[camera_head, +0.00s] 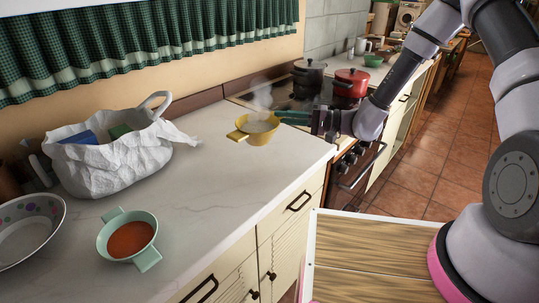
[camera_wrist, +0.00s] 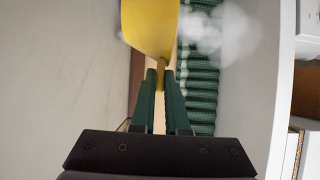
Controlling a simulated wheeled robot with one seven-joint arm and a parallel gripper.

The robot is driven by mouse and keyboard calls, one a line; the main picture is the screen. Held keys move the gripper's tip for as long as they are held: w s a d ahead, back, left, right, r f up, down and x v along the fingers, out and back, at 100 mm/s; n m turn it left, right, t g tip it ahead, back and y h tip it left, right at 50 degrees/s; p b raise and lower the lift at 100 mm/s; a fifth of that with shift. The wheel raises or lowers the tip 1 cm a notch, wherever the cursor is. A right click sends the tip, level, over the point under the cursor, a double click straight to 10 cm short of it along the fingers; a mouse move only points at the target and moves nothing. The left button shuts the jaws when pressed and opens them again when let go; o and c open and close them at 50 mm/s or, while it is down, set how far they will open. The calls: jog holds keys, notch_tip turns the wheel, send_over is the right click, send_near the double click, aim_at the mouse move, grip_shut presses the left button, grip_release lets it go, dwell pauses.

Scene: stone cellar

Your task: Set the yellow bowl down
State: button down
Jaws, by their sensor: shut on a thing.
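The yellow bowl (camera_head: 258,137) has small side handles and pale, steaming contents. My gripper (camera_head: 284,116) is shut on the bowl's right handle. In the wrist view the green fingers (camera_wrist: 161,72) pinch the handle, and the bowl's yellow side (camera_wrist: 149,28) shows beyond them. The bowl looks upright over the pale counter near the stove; I cannot tell whether its base touches the counter.
A mint-green bowl (camera_head: 149,257) with orange-red contents, a patterned bowl (camera_head: 58,205) and a white bag (camera_head: 115,165) stand on the counter (camera_head: 215,180) to the left. The counter between is clear.

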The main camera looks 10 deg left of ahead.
notch_tip(320, 180, down, 8)
jog(key=shift+f, duration=0.2)
dwell(0.3)
jog(key=shift+f, duration=0.15)
jog(key=c, duration=0.9)
grip_release()
